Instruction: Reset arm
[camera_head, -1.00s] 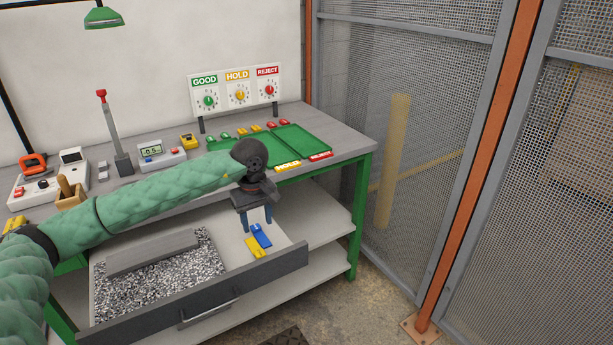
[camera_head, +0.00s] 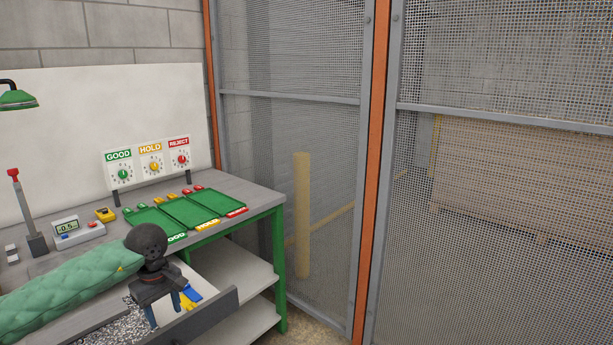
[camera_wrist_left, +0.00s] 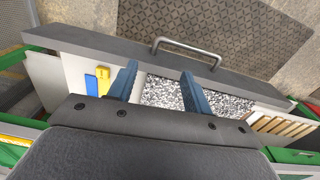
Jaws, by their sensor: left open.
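My left arm, in a green quilted sleeve, comes in from the left in the head view. Its gripper (camera_head: 165,310) points down over the open drawer (camera_head: 215,318). In the left wrist view the two blue fingers (camera_wrist_left: 160,85) are spread apart with nothing between them. Below them the drawer holds grey-white granules (camera_wrist_left: 165,93). A blue piece (camera_wrist_left: 91,85) and a yellow piece (camera_wrist_left: 103,78) lie in the drawer, left of the fingers. My right gripper is not in view.
The workbench (camera_head: 262,197) carries green trays (camera_head: 188,211), a meter (camera_head: 78,233) and a red-knobbed lever (camera_head: 27,215). A sign panel (camera_head: 148,163) reads GOOD, HOLD, REJECT. A mesh fence (camera_head: 300,130) with an orange post (camera_head: 372,150) stands to the right.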

